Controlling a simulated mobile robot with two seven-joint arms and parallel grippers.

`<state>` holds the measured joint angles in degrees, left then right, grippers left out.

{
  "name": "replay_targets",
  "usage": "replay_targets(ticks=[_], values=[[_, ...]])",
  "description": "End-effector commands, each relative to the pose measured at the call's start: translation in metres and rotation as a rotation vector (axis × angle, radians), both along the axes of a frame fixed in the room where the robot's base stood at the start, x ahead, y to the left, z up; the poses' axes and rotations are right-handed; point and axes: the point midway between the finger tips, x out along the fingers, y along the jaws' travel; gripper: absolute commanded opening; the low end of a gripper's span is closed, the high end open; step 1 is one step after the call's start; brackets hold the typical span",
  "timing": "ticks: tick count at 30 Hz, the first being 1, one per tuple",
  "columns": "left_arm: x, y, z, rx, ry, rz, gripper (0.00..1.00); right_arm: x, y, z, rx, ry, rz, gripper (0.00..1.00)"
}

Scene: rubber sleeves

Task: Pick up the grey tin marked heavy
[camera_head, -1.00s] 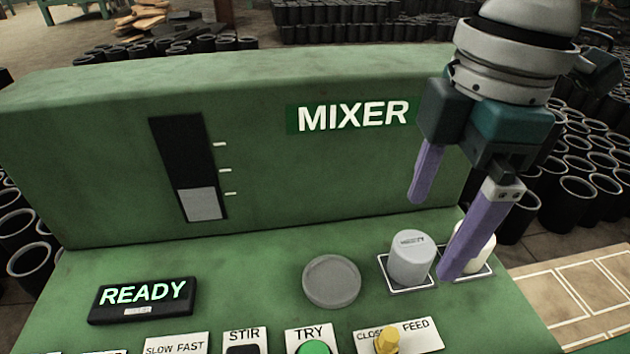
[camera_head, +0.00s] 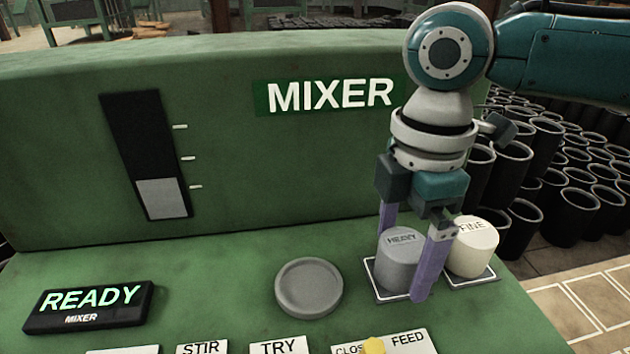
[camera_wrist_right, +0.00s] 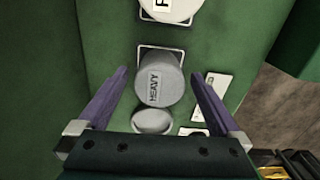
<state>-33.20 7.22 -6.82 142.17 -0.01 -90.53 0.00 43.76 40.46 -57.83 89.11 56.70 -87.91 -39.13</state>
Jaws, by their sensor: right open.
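The grey tin marked HEAVY (camera_head: 398,262) stands upright on a white-outlined square on the green mixer top. It also shows in the right wrist view (camera_wrist_right: 158,82), with its label readable. My right gripper (camera_head: 404,262) is open, with its two purple fingers on either side of the tin. In the right wrist view the fingers (camera_wrist_right: 160,84) flank the tin with gaps, so it is not gripped. The front finger hides part of the tin in the head view. My left gripper is not in view.
A cream tin marked FINE (camera_head: 474,250) stands close to the right of the grey tin. A round grey disc (camera_head: 309,287) lies to the left. A READY display (camera_head: 88,305) and labelled controls, including a yellow knob (camera_head: 374,345), line the front. The mixer's upright panel (camera_head: 240,160) rises behind.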

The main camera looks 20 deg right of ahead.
Motion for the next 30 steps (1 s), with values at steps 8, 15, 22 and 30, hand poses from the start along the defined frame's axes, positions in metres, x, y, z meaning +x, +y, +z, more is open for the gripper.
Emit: replay_targets(ticks=[8,15,22,30], values=[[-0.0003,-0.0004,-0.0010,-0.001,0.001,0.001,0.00,0.0000,-0.0003,-0.0067,-0.001,-0.002,0.001,1.00],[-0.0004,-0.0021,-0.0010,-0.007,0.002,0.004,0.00,0.0001,-0.0002,-0.0064,-0.001,-0.002,0.001,0.75],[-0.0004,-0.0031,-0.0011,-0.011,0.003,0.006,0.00,0.0001,-0.0003,-0.0063,-0.001,-0.002,0.000,0.49],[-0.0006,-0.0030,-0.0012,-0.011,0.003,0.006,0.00,0.0001,-0.0003,-0.0062,-0.001,-0.002,0.000,0.19]])
